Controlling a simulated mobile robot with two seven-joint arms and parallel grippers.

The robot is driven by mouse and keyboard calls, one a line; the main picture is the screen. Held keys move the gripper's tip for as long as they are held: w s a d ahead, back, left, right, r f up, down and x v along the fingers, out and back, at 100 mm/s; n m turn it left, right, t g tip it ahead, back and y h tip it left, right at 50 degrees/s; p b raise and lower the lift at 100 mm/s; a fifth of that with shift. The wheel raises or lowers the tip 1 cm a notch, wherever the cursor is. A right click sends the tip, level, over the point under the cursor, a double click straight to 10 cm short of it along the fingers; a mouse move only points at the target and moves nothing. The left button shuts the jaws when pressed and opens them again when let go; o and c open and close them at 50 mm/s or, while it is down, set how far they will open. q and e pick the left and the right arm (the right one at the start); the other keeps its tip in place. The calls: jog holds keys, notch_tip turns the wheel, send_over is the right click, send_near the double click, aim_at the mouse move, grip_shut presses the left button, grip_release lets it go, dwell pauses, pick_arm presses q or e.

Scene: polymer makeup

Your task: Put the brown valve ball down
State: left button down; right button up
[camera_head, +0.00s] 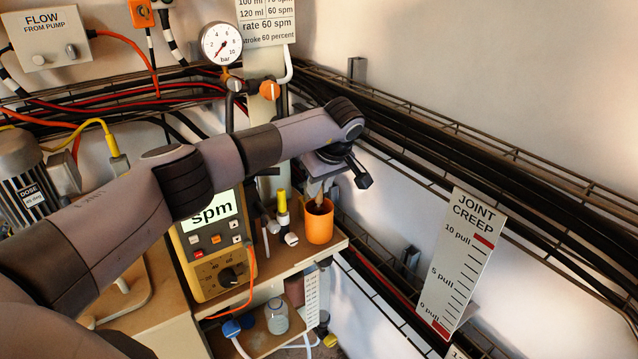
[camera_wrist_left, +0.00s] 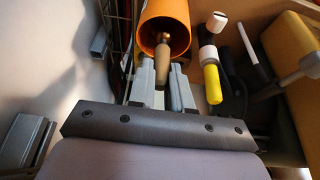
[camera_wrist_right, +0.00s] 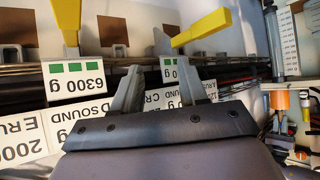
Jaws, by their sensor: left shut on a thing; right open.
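My left gripper (camera_head: 317,186) is just above the mouth of an orange cup (camera_head: 319,226) on the shelf. In the left wrist view its two grey fingers (camera_wrist_left: 160,88) are shut on a narrow tan-brown piece with a rounded darker end (camera_wrist_left: 161,52), which I take to be the brown valve ball. That end points into the mouth of the orange cup (camera_wrist_left: 166,15); whether it touches the cup inside cannot be told. My right gripper (camera_wrist_right: 148,70) shows only in the right wrist view, open and with nothing between its fingers, facing labelled signs and yellow handles.
A yellow meter (camera_head: 212,245) stands left of the cup. A yellow-and-black pen-like tool (camera_head: 283,212) and a white-ended piece (camera_head: 291,239) are close beside the cup. A glass jar (camera_head: 277,316) is on the lower shelf. Cable trays and a joint creep sign (camera_head: 458,262) are to the right.

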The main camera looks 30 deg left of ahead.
pick_arm(q)
jog(key=c, duration=1)
grip_release()
jog(key=shift+r, duration=0.1)
notch_tip(320, 180, up, 5)
jog(key=p, duration=0.3)
jog(key=shift+r, duration=0.95)
